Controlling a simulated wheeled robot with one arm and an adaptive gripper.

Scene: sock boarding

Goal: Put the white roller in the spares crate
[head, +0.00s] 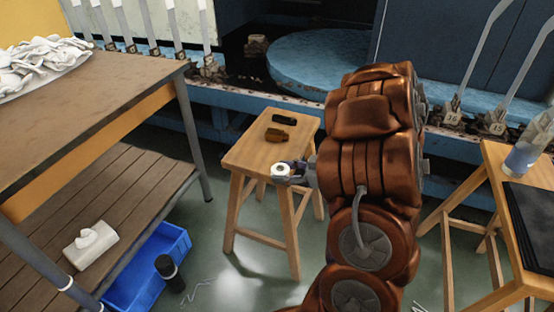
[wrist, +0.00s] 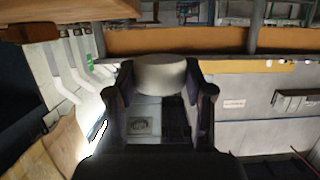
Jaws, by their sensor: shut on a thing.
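The white roller (head: 280,170) is held at the front edge of the small wooden stool, in the head view. My gripper (head: 287,172) is shut on it. The wrist view shows the roller (wrist: 160,75) between the two fingertips (wrist: 160,92). I cannot tell from the head view whether the roller is clear of the stool top or touches it. A blue crate (head: 150,262) stands on the floor at the lower left, beside the low slatted shelf; no label shows on it, so I cannot tell if it is the spares crate.
The wooden stool (head: 246,152) carries a brown part (head: 277,135) and a black part (head: 285,120). A table (head: 100,95) with white cloth is at left, another stool (head: 510,180) at right.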

